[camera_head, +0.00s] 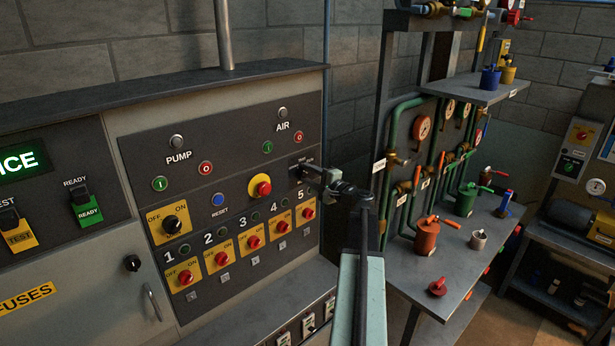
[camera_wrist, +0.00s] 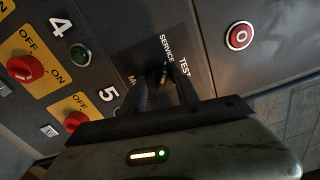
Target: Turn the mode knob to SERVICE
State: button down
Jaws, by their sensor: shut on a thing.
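The mode knob (camera_wrist: 162,76) is small and black, on the dark panel with printed labels SERVICE, TEST and a partly covered one starting with M. My gripper (camera_wrist: 163,92) is shut on it, one dark finger on each side. Which label the knob points at I cannot tell, as the fingers cover part of it. In the head view my gripper (camera_head: 303,170) is at the right end of the panel, below the AIR label, and hides the knob. A green-lit display (camera_head: 19,164) at the left edge shows the letters ICE, its left part cut off.
A yellow-ringed red button (camera_head: 260,187) sits left of my gripper, with a row of red knobs (camera_head: 254,243) below. A red-ringed button (camera_wrist: 239,37) is near it in the wrist view. Green pipes with gauges (camera_head: 421,128) and a shelf stand to the right.

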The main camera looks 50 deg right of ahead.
jog(key=c, duration=0.9)
grip_release()
jog(key=shift+w, duration=0.15)
jog(key=s, duration=0.8)
jog(key=shift+a, duration=0.3)
